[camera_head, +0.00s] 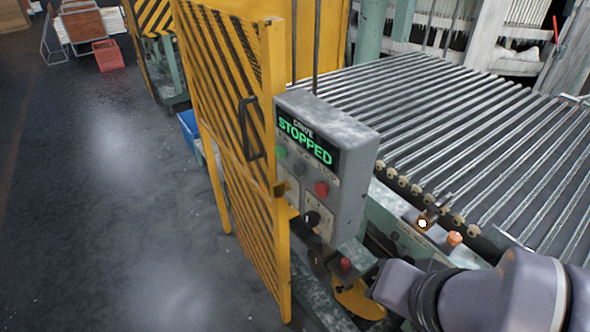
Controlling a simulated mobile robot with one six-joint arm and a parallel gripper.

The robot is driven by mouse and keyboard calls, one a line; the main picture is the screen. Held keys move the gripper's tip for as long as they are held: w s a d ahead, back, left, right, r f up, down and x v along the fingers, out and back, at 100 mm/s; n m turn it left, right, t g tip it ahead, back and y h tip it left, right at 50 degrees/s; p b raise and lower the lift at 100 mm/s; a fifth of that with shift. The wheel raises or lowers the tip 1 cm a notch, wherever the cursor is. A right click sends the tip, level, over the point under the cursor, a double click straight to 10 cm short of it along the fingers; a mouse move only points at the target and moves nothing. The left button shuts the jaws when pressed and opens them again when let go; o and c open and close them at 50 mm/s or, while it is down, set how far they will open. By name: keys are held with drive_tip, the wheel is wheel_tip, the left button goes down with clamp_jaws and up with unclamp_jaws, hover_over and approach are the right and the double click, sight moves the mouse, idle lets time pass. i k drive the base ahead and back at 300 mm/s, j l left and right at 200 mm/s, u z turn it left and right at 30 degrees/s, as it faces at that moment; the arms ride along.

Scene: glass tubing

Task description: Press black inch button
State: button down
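Below the display are a green button (281,153), a dark grey button (299,170) and a red button (321,188). A black round control (312,218) sits on a lower plate. The labels are too small to read, so I cannot tell which dark control is marked inch. My arm comes in from the lower right, and its end (392,284) is right of and below the box, apart from these buttons. I cannot make out its fingertips.
A yellow striped gate (232,105) stands just left of the box. Behind is a roller conveyor (470,125). The floor (120,200) at left is clear.

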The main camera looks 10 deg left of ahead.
sight(300, 168)
drive_tip(key=k+j+z, duration=0.25)
drive_tip(key=j+z, duration=0.2)
drive_tip(key=k+j+z, duration=0.3)
drive_tip(key=z, duration=0.15)
drive_tip(key=j, duration=0.1)
